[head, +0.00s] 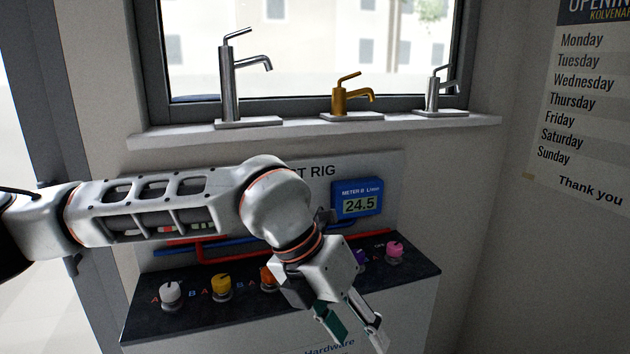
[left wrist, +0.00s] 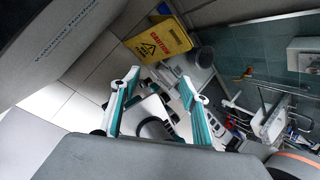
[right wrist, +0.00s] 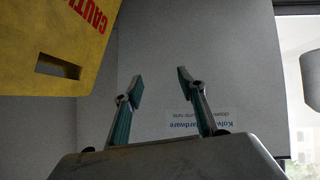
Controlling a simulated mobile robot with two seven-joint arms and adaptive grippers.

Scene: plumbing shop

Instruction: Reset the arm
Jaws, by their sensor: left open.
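My left arm (head: 150,203) reaches in from the left across the front of the test rig (head: 160,325). My left gripper (head: 357,330) hangs angled down in front of the rig's lower front. It is open and empty, and its spread fingers show in the left wrist view (left wrist: 158,88). My right gripper (right wrist: 161,86) shows only in the right wrist view. Its fingers stand apart with nothing between them, facing a grey panel with upside-down blue lettering (right wrist: 195,123). My right arm is out of the head view.
The rig's dark ledge carries several knobs, including white (head: 171,292), yellow (head: 221,284) and pink (head: 394,250). A blue meter (head: 358,201) reads 24.5. Three taps stand on the windowsill (head: 300,133). A yellow caution sign (right wrist: 50,40) is close to my right gripper.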

